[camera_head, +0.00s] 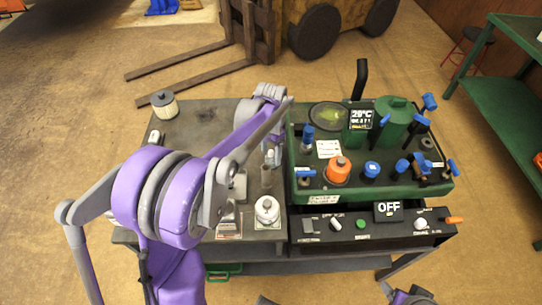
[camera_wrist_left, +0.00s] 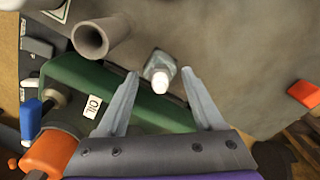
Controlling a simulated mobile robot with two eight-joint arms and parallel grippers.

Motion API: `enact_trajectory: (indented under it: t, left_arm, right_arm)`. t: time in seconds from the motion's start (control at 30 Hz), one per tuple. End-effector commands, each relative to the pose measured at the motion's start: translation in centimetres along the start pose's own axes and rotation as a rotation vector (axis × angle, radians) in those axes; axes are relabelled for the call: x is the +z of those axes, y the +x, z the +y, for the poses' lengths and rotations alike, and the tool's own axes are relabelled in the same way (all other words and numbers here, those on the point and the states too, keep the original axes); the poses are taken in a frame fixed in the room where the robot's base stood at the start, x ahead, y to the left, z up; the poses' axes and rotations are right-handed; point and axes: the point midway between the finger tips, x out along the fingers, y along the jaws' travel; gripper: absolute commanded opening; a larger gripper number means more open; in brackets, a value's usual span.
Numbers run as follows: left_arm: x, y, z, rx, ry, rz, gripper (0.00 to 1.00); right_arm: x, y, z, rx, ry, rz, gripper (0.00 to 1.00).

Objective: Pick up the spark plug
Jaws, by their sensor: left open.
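The spark plug (camera_wrist_left: 160,72), grey metal with a white tip, stands on the grey worktop in the left wrist view. My left gripper (camera_wrist_left: 162,73) is open, with one finger on either side of the plug and no clear contact. In the head view a small whitish piece that looks like the plug (camera_head: 270,155) shows beside the green engine unit, partly hidden by my left arm. My left gripper (camera_head: 273,132) is over that area there, mostly hidden by its own arm.
A grey tube (camera_head: 267,178) stands close to the plug; it also shows in the left wrist view (camera_wrist_left: 90,40). The green engine unit (camera_head: 315,185) with blue handles and an orange cap (camera_head: 338,170) is to the right. A filter (camera_head: 163,104) stands at the worktop's far left.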

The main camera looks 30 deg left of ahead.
Motion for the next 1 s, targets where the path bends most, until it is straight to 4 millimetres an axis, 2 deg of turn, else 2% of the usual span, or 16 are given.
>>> enact_trajectory:
  t: [0.2, 0.23, 0.6, 1.0]
  left_arm:
    - [-0.01, 0.11, 0.0, 0.0, 0.0, 0.0, 0.69]
    - [-0.01, 0.1, 0.0, 0.0, 0.0, 0.0, 0.65]
    - [-0.01, 0.08, 0.0, 0.0, 0.0, 0.0, 0.0]
    - [-0.01, -0.31, 0.0, 0.0, 0.0, 0.0, 0.0]
  right_arm:
    - [0.0, 0.0, 0.0, 0.0, 0.0, 0.0, 0.75]
    - [0.0, 0.0, 0.0, 0.0, 0.0, 0.0, 0.75]
    - [0.0, 0.0, 0.0, 0.0, 0.0, 0.0, 0.75]
    - [-0.02, -0.03, 0.0, 0.0, 0.0, 0.0, 0.75]
